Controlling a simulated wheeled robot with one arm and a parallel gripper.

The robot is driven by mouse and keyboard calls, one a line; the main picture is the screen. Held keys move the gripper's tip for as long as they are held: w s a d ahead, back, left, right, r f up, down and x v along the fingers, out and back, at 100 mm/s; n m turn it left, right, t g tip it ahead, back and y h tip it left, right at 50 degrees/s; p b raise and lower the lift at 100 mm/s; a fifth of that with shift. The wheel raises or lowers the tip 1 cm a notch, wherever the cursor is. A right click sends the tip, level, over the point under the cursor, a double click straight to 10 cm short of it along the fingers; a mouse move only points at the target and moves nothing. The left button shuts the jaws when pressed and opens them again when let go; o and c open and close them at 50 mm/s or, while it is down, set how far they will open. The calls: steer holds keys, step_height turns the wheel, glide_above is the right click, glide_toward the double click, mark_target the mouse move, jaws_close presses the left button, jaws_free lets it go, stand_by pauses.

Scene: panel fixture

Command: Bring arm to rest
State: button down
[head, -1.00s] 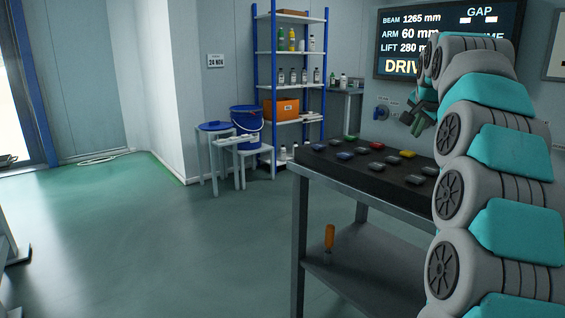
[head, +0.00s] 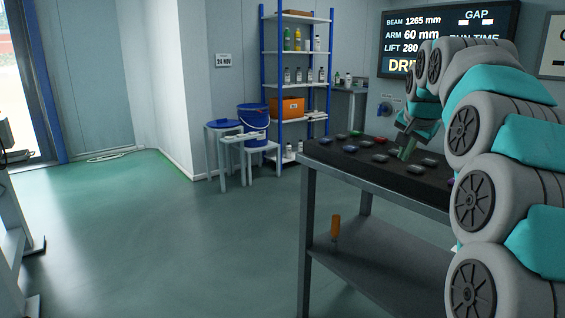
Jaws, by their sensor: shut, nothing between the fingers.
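My arm (head: 475,135) rises at the right of the head view and curls over at the top, with its end hanging down over the workbench. My gripper (head: 406,153) points down and is shut with nothing in it. It hangs over the black panel (head: 345,166) on the bench, among small coloured pieces. Whether its tips touch the panel or a piece, I cannot tell. The arm hides the right part of the panel.
The metal bench (head: 310,215) has a lower shelf holding an orange-handled tool (head: 335,228). A blue bucket (head: 252,124) stands on a stool beside a shelf rack (head: 284,75). A screen (head: 400,25) hangs behind my arm.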

steer(key=s+a+f+n+g, duration=0.2)
steer(key=s+a+f, duration=0.25)
steer(key=s, duration=0.25)
steer(key=s+a+f+n+g+y, duration=0.1)
steer(key=s+a+f+n, duration=0.15)
steer(key=s+f, duration=0.3)
steer(key=s+a+f+n+g, duration=0.1)
steer(key=s+a+f+g, duration=0.1)
steer(key=s+a+f, duration=0.35)
steer(key=s+f+n+g, duration=0.1)
steer(key=s+f, duration=0.3)
steer(key=s, duration=0.5)
steer(key=s+a+f+n+g, duration=0.1)
steer(key=s+f, duration=0.4)
steer(key=s, duration=0.5)
steer(key=s+f+n+g, duration=0.2)
steer(key=s+f, duration=0.2)
steer(key=s, duration=0.5)
steer(key=shift+s+a+f, duration=0.3)
steer(key=shift+a+f, duration=0.05)
steer(key=shift+a, duration=0.05)
